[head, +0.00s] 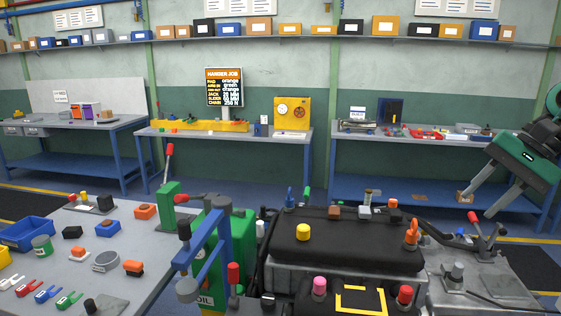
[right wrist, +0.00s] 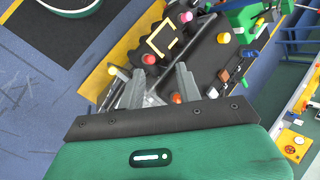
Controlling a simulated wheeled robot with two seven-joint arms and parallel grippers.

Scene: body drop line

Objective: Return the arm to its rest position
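My right gripper (head: 477,206) is at the right edge of the head view, on a dark and green arm. Its two grey fingers point down and left and stand apart, with nothing between them. In the right wrist view the same gripper (right wrist: 158,80) is open above the black-topped bench, with the green palm filling the lower part. In the head view it hangs over the right end of the bench area, near a red-handled toggle clamp (head: 474,218). Contact with the clamp does not show. My left gripper is not in view.
A black-topped fixture (head: 345,245) carries a yellow knob (head: 303,232), an orange piece (head: 411,232) and other knobs. A grey table (head: 120,225) on the left holds a blue bin (head: 27,234) and small parts. Workbenches (head: 225,140) line the back wall.

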